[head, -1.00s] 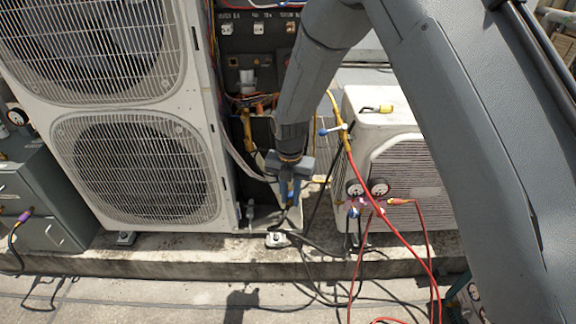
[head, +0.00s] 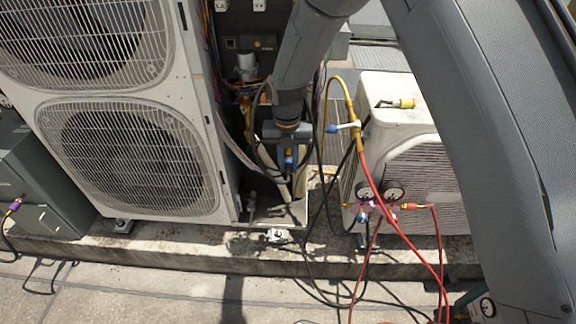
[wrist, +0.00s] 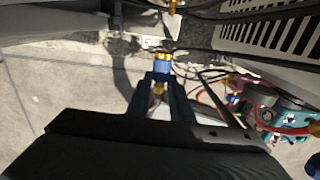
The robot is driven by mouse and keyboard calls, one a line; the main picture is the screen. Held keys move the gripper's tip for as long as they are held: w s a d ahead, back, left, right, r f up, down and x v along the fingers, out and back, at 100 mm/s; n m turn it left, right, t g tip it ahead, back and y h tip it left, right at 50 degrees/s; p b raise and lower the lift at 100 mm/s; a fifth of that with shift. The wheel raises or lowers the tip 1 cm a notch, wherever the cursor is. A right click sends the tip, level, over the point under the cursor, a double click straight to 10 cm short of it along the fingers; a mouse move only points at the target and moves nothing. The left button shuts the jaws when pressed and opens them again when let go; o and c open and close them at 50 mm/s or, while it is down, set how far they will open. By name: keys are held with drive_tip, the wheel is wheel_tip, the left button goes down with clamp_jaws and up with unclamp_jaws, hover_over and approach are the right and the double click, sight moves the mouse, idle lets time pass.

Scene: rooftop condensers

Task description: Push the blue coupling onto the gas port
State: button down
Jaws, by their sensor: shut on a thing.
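My gripper (head: 289,168) hangs in front of the open lower bay of the large condenser, and its jaws are shut on the blue coupling (head: 289,157). In the wrist view, the coupling (wrist: 162,70) sits between the fingertips of my gripper (wrist: 161,88), with a brass end showing beyond the blue. A dark hose or cable passes close by the coupling there. I cannot pick out the gas port for certain. A small brass part (wrist: 171,6) shows at the top edge of the wrist view, apart from the coupling.
The large condenser (head: 228,150) stands left of my gripper, its bay full of wires. A smaller white unit (head: 380,130) stands to the right. A gauge manifold (head: 380,200) with a red hose (head: 400,238) hangs before it. Black hoses cross the ledge and floor below.

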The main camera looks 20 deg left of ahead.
sight(289, 157)
drive_tip(key=shift+w+a+b, duration=0.2)
drive_tip(key=shift+w+b, duration=0.3)
drive_tip(key=shift+w, duration=0.45)
drive_tip(key=shift+w+a+b, duration=0.2)
drive_tip(key=shift+w+b, duration=0.3)
drive_tip(key=shift+w, duration=0.4)
drive_tip(key=shift+w+a+b, duration=0.2)
drive_tip(key=shift+w+b, duration=0.1)
drive_tip(key=shift+w, duration=0.4)
drive_tip(key=shift+w+a+b, duration=0.15)
drive_tip(key=shift+w+b, duration=0.15)
drive_tip(key=shift+w, duration=0.35)
idle(0.7)
drive_tip(key=c, duration=1.5)
unclamp_jaws()
drive_tip(key=shift+s, duration=0.15)
drive_tip(key=shift+s+d+p, duration=0.3)
drive_tip(key=shift+s+p, duration=0.45)
drive_tip(key=shift+s, duration=0.45)
drive_tip(key=shift+s+d+p, duration=0.3)
drive_tip(key=shift+s+p, duration=0.45)
drive_tip(key=shift+s, duration=0.4)
drive_tip(key=shift+s+d+p, duration=0.3)
drive_tip(key=shift+s+p, duration=0.45)
drive_tip(key=shift+s, duration=0.45)
drive_tip(key=shift+s, duration=0.1)
